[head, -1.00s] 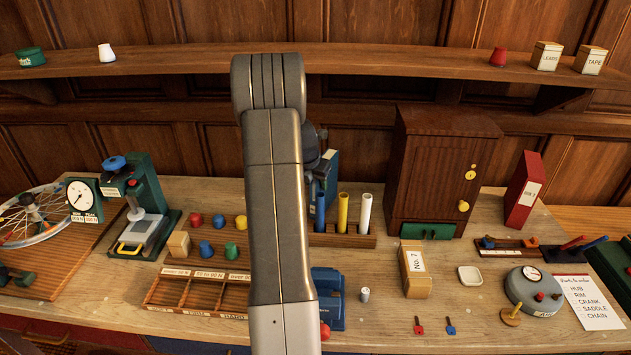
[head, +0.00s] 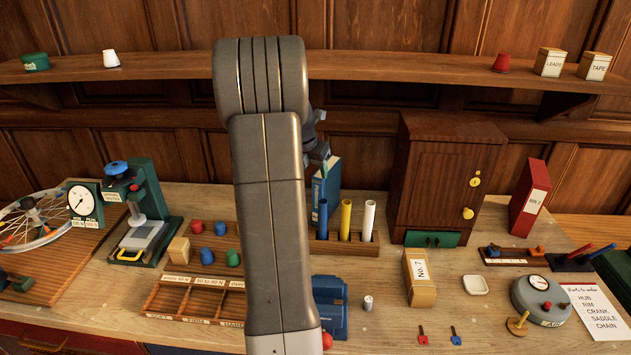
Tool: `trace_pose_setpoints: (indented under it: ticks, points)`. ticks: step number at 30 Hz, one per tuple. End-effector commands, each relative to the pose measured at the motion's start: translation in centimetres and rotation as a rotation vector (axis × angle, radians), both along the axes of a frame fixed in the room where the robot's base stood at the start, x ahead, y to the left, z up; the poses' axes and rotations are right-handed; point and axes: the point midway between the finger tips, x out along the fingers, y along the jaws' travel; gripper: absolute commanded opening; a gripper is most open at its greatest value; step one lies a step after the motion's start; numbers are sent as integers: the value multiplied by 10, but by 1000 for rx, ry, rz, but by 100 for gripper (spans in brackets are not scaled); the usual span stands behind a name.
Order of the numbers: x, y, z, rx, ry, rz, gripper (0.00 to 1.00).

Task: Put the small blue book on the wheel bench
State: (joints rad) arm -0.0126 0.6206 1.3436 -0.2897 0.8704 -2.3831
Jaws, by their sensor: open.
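A blue book (head: 327,192) with a pale label stands upright behind the tube rack, right of my arm. My gripper (head: 322,160) is open, mostly hidden behind my own arm, at the top of the book. I cannot tell whether its fingers are around the book or only near it. The wooden wheel bench (head: 82,262) is at the far left, with a spoked wheel (head: 35,222) and a round dial gauge (head: 84,201) on it.
The rack (head: 368,246) holds blue, yellow and white tubes in front of the book. A brown cabinet (head: 440,185) stands right of it. A green press (head: 152,195) stands beside the wheel bench. A shelf (head: 400,66) runs above. My arm hides the middle.

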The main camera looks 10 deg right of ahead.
Motion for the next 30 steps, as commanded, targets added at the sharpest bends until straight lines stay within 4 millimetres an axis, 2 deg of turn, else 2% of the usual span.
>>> trace_pose_setpoints:
  ticks: [6,18,23,30]
  points:
    - [-6,4,19,0,-1,0,54]
    - [-7,5,21,0,0,0,54]
    - [-3,2,9,0,4,-1,54]
    - [10,-7,-29,0,4,-1,54]
